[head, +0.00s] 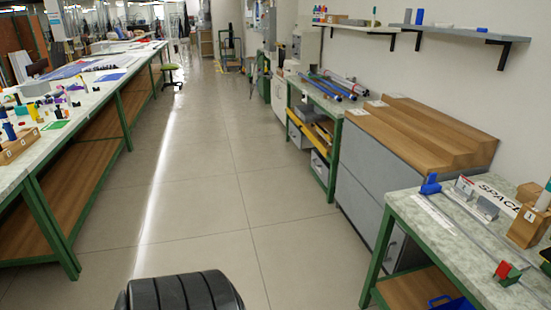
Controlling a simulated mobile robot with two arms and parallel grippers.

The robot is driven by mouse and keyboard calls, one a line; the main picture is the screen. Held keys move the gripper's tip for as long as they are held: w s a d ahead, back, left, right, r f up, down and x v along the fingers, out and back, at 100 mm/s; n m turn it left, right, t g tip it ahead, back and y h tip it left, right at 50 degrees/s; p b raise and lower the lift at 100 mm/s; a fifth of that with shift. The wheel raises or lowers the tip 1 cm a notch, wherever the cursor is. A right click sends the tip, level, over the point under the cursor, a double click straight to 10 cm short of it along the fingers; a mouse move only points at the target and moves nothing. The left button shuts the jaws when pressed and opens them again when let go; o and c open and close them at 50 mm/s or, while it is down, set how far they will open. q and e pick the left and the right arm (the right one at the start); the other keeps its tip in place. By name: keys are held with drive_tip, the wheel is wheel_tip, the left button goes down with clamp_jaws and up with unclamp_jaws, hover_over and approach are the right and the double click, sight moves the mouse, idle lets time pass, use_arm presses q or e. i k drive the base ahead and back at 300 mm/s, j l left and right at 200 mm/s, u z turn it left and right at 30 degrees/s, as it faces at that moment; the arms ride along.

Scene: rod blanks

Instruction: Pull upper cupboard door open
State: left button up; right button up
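A grey cupboard (357,208) with a stepped wooden top (425,130) stands against the right wall. Its front has an upper grey panel (372,168) and a lower one, split by a slanting seam. The upper panel looks flush with the front, and I see no gap around it. A small handle-like detail (392,250) shows low at the front's near end, partly hidden by the near bench. Neither of my grippers is in view.
A near bench (425,225) with a rail and blocks stands at lower right, overlapping the cupboard's near end. A green-framed bench (333,105) with blue rods adjoins the cupboard's far side. A long table (90,100) runs along the left. The tiled aisle (200,190) between is clear.

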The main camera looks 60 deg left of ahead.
sight(381, 171)
drive_tip(key=u, duration=1.35)
drive_tip(key=z, duration=0.35)
drive_tip(key=i+j+z, duration=0.45)
drive_tip(key=j, duration=0.3)
drive_tip(key=i+j+z, duration=0.25)
drive_tip(key=j, duration=0.15)
